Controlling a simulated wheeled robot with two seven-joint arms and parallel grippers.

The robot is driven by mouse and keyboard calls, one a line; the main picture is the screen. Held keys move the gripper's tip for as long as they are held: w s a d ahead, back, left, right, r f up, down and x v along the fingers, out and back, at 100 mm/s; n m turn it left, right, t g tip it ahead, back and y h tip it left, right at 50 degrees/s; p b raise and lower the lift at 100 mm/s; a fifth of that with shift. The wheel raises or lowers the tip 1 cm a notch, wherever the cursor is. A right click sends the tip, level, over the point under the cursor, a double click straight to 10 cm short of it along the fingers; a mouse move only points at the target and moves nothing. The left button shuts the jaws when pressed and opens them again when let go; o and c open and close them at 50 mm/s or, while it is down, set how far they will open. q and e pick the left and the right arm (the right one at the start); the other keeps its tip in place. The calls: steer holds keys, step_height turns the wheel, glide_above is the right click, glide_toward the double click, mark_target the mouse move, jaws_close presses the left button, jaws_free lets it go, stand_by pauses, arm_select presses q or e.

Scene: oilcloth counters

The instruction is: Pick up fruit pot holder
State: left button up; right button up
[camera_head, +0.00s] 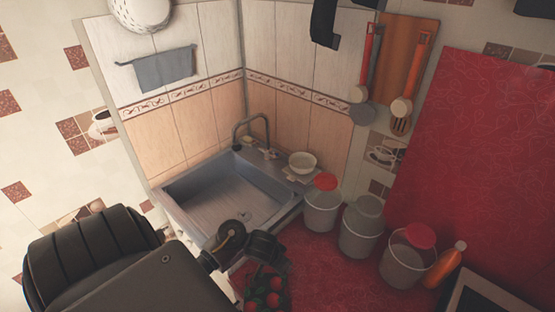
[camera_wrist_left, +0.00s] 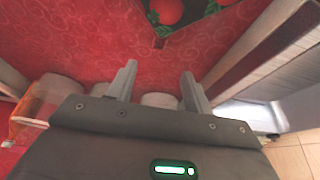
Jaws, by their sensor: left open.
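The fruit pot holder (camera_head: 266,293) is dark, with red fruit and green leaves printed on it. It lies on the red oilcloth counter at the bottom of the head view, partly hidden by my left arm and gripper. In the left wrist view the pot holder (camera_wrist_left: 168,32) shows at the top edge, cut off by the frame. My left gripper (camera_wrist_left: 158,72) is open, with nothing between its fingers. The pot holder lies beyond its fingertips, apart from them. In the head view the left gripper (camera_head: 272,250) is near the pot holder's far edge. My right gripper is out of view.
A metal sink (camera_head: 225,190) with a tap is left of the red counter (camera_head: 315,262). Several clear containers stand along the back, including one with a red lid (camera_head: 320,208). An orange bottle (camera_head: 446,266) stands right of them. The red counter right of the pot holder is clear.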

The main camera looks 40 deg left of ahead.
arm_select(q)
steer(key=shift+b+x, duration=1.05)
steer(key=shift+x, duration=0.2)
steer(key=shift+b+x, duration=0.85)
steer(key=shift+x, duration=0.3)
steer(key=shift+w+f, duration=0.1)
steer(key=shift+f, duration=0.2)
steer(key=shift+w, duration=0.15)
steer(key=shift+f+b, duration=0.35)
steer(key=b+x, duration=0.2)
steer(key=x, duration=0.1)
steer(key=shift+f, duration=0.4)
steer(key=shift+w+f, duration=0.35)
steer(key=shift+s, duration=0.1)
steer(key=shift+c, duration=0.8)
steer(key=c, duration=0.9)
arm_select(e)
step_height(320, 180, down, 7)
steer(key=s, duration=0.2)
arm_select(q)
steer(key=shift+r, duration=0.15)
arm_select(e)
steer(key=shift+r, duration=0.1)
